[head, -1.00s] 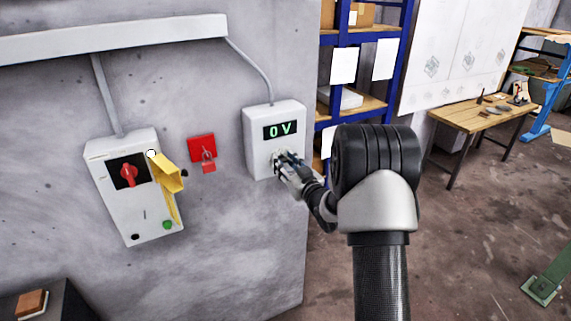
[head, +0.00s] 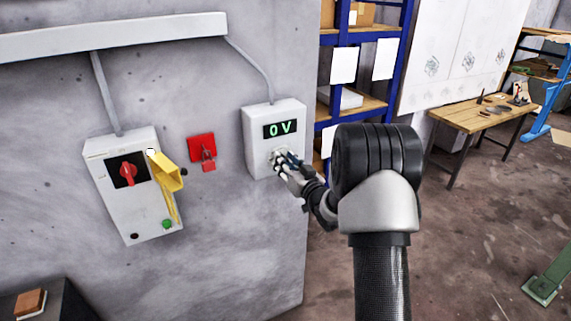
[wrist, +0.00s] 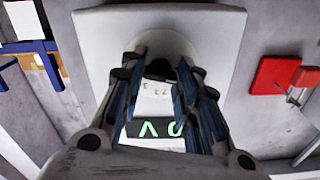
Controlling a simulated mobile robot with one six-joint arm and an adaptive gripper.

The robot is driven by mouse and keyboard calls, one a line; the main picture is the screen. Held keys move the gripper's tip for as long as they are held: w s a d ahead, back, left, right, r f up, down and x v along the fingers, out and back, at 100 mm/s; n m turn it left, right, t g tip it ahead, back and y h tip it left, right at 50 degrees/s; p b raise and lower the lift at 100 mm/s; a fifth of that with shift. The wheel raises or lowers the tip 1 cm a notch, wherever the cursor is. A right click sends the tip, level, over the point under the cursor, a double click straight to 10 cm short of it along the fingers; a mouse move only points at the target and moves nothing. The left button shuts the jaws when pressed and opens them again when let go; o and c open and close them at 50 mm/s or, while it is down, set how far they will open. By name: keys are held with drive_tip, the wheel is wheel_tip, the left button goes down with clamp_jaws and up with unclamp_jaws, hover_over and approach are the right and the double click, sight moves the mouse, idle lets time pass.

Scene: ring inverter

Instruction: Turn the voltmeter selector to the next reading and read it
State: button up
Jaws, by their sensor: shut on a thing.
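The voltmeter (head: 257,142) is a white box on the grey wall. Its dark display (head: 280,129) reads "0 V" in green, and the display also shows upside down in the wrist view (wrist: 155,129). My gripper (head: 279,160) is at the lower front of the box, shut on the selector. In the wrist view my gripper (wrist: 160,75) has its two fingers on either side of the dark selector knob (wrist: 160,69). Small marks show on the pale dial by the knob. The fingers hide part of the dial, and I cannot tell which mark the knob points to.
Left of the voltmeter is a red plate with a padlock (head: 202,149). Further left is a white switch box (head: 110,185) with a red rotary handle (head: 128,174) and a yellow hanging piece (head: 168,174). Blue shelving (head: 393,92) stands to the right, past the wall's edge.

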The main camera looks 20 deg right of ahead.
drive_tip(key=m, duration=0.5)
drive_tip(key=shift+m, duration=0.4)
idle(0.4)
drive_tip(key=o, duration=1.1)
drive_tip(key=shift+c, duration=0.2)
drive_tip(key=shift+s, duration=0.1)
drive_tip(key=s, duration=1.2)
drive_tip(key=shift+d, duration=0.25)
drive_tip(key=shift+w, duration=0.1)
